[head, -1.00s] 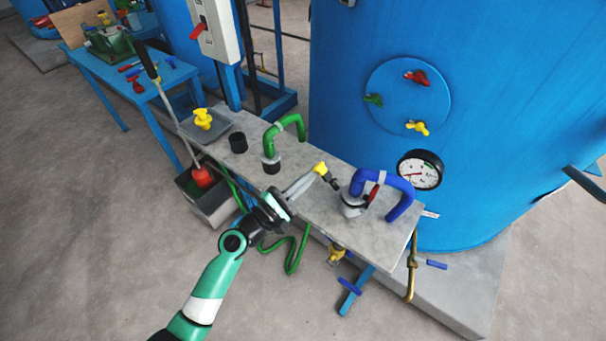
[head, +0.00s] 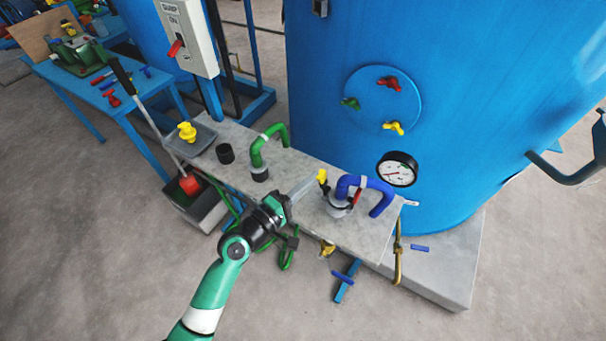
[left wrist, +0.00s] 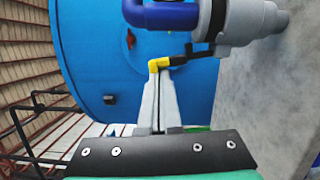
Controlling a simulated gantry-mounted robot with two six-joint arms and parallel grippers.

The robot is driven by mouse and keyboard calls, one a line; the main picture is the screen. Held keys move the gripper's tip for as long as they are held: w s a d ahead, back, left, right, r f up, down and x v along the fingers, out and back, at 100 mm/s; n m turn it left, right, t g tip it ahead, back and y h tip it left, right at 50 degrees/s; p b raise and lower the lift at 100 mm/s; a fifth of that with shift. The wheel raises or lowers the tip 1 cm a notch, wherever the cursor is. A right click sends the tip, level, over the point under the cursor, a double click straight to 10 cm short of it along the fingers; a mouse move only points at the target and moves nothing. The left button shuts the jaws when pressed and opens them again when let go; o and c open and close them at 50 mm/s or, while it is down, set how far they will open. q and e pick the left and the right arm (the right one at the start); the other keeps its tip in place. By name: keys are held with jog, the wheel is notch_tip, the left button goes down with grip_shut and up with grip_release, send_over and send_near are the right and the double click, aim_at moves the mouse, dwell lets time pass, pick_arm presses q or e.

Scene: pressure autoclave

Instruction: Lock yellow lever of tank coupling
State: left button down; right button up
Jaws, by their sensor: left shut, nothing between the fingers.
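The tank coupling (head: 338,208) is a grey fitting on the end of the blue hose (head: 360,185), on the grey bench top. Its lever has a yellow tip (head: 322,176) on a black arm and sticks out on the coupling's far-left side. My left gripper (head: 313,184) is shut and empty, with its fingertips right at the yellow tip. The left wrist view shows the yellow tip (left wrist: 158,65) just past the closed fingertips (left wrist: 155,82), seemingly touching; the grey coupling body (left wrist: 240,22) is up and right. My right gripper is not in view.
A green hose (head: 258,150) and a black cup-like piece (head: 226,153) stand left on the bench. A yellow fitting (head: 187,131) sits on a tray. The big blue tank (head: 460,80) with its gauge (head: 397,169) rises behind the bench.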

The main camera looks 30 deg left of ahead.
pick_arm(q)
jog(key=shift+d+r+m+p, duration=0.2)
jog(key=shift+d+m+p, duration=0.35)
jog(key=shift+m, duration=0.25)
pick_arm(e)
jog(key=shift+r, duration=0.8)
pick_arm(q)
jog(key=s+a, duration=0.6)
jog(key=s, duration=0.4)
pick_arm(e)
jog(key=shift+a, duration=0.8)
pick_arm(q)
jog(key=shift+w+a, duration=0.1)
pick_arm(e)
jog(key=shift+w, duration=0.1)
